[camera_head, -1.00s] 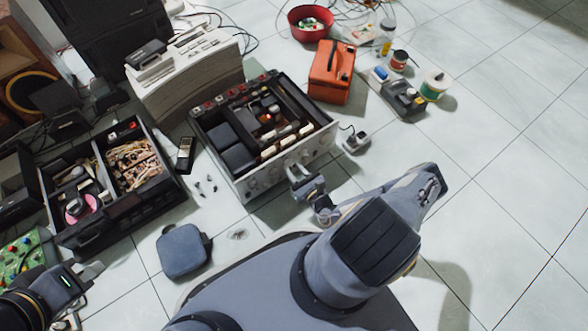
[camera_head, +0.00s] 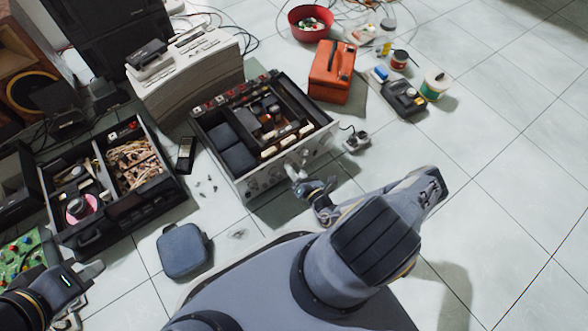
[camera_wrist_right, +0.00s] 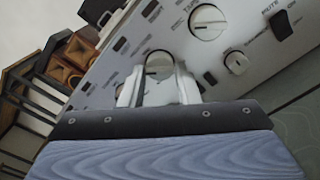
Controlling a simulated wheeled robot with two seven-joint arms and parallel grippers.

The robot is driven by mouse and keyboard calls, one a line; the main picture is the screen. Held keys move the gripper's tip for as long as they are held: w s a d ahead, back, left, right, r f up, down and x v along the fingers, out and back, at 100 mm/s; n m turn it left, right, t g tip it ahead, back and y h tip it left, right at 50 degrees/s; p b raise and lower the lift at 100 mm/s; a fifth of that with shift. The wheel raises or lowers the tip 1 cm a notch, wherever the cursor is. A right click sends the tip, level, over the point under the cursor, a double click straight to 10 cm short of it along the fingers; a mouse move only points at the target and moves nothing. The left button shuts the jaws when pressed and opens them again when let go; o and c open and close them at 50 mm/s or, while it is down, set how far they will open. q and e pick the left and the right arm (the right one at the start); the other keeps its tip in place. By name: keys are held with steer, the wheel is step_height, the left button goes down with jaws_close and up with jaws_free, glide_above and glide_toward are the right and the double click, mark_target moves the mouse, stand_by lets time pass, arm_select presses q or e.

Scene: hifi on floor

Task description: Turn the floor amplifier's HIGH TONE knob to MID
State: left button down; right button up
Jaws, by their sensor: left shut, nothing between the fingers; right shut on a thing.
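The floor amplifier (camera_head: 250,183) stands open-topped on the tiles, its silver front panel facing me. My right gripper (camera_head: 292,170) is at this panel. In the right wrist view, the right gripper (camera_wrist_right: 159,88) is shut on a round silver knob (camera_wrist_right: 160,64), one finger on each side. The knob's lower part is hidden by the fingers, and its label and pointer cannot be read. A larger silver knob (camera_wrist_right: 207,21) sits up and right of it. My left gripper (camera_head: 92,272) is shut and empty, low over the floor at the lower left.
A blue-grey pouch (camera_head: 183,251) lies in front of the amplifier. An opened black unit (camera_head: 128,205) stands left, an orange case (camera_head: 331,72) behind right, and a small adapter (camera_head: 357,140) beside the right corner. The floor at right is clear.

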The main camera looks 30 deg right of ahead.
steer(key=shift+m, duration=4.8)
steer(key=o, duration=1)
steer(key=shift+c, duration=0.2)
steer(key=s+p, duration=0.2)
steer(key=s, duration=0.6)
steer(key=shift+d, duration=0.3)
